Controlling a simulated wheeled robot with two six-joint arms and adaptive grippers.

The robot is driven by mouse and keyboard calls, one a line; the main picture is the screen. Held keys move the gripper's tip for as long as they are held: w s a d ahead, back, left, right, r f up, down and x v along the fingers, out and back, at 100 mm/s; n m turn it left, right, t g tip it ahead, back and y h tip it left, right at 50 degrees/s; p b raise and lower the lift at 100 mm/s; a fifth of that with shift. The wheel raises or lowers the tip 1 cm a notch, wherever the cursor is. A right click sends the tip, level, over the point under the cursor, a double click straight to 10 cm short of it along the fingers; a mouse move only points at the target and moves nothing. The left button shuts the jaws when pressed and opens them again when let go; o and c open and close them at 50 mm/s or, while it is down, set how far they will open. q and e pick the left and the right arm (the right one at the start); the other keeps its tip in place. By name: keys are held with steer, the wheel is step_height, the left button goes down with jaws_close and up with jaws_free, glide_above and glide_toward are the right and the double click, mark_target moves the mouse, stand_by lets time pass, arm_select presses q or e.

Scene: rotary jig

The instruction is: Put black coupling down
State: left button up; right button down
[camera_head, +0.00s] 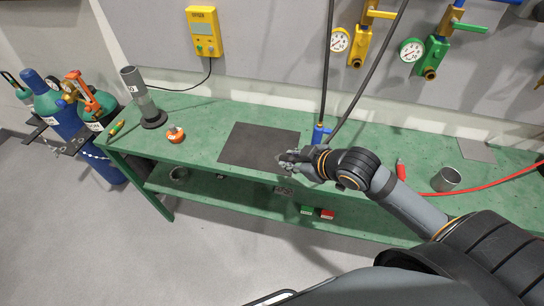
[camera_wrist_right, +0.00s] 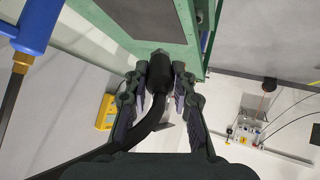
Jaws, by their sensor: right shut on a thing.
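My right gripper (camera_head: 288,157) is at the front right edge of the dark mat (camera_head: 255,140) on the green workbench. In the right wrist view the gripper (camera_wrist_right: 156,85) is shut on the black coupling (camera_wrist_right: 158,70), a short dark cylinder between the fingertips. A black hose (camera_wrist_right: 150,125) curves away from the coupling to the lower left. In the head view the coupling is hard to tell from the dark fingers. I cannot tell whether it touches the bench. My left gripper is not in view.
A blue fitting (camera_head: 319,133) with a black hose stands just behind my right gripper. The mat's left part is clear.

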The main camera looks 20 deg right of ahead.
steer(key=w+b, duration=0.1)
steer(key=w+f+b, duration=0.1)
steer(key=w+b, duration=0.1)
steer(key=shift+w+f+b, duration=0.25)
steer(key=shift+f+b, duration=0.15)
steer(key=w+f, duration=0.4)
steer(key=w, duration=0.1)
steer(key=w+f, duration=0.2)
steer(key=w, duration=0.1)
steer(key=shift+d+f, duration=0.3)
steer(key=shift+f, duration=0.05)
steer(key=f, duration=0.1)
steer(key=f+p, duration=0.1)
steer(key=f, duration=0.1)
steer(key=shift+w+f, duration=0.2)
steer(key=shift+w, duration=0.05)
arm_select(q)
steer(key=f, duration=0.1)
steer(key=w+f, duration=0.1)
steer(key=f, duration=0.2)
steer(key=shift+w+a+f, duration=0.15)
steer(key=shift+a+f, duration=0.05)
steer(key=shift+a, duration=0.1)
arm_select(e)
steer(key=shift+f, duration=0.15)
steer(key=shift+f, duration=0.1)
steer(key=c, duration=1.1)
jaws_free()
